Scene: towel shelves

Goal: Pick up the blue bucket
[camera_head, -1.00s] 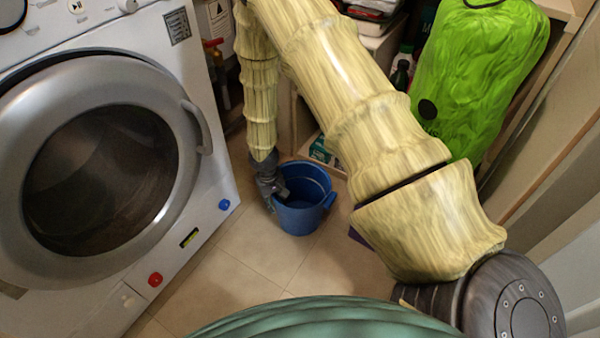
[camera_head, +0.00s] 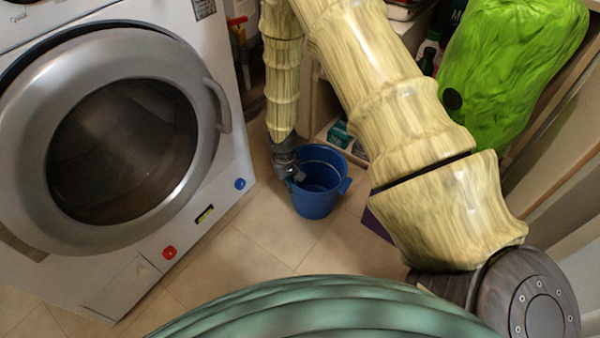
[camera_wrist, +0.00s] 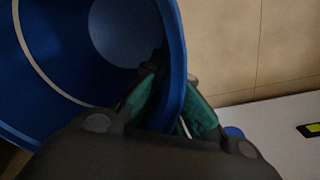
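The blue bucket (camera_head: 318,203) stands upright on the tiled floor, to the right of the washing machine, with its open top up and a handle lug on its right side. My gripper (camera_head: 295,176) is at the bucket's left rim, pointing down. In the wrist view the bucket's wall (camera_wrist: 177,60) passes between the fingers of my gripper (camera_wrist: 172,78). One finger is inside the bucket and the other is outside. The fingers lean inward and look closed on the wall. The inner fingertip is partly lost in shadow. I cannot tell whether the bucket is off the floor.
The white washing machine (camera_head: 216,165) with a round door stands close on the left. A shelf unit (camera_head: 321,95) with bottles and boxes is behind the bucket. A bright green bag (camera_head: 510,70) is at the upper right. Clear floor tiles (camera_head: 265,240) lie in front of the bucket.

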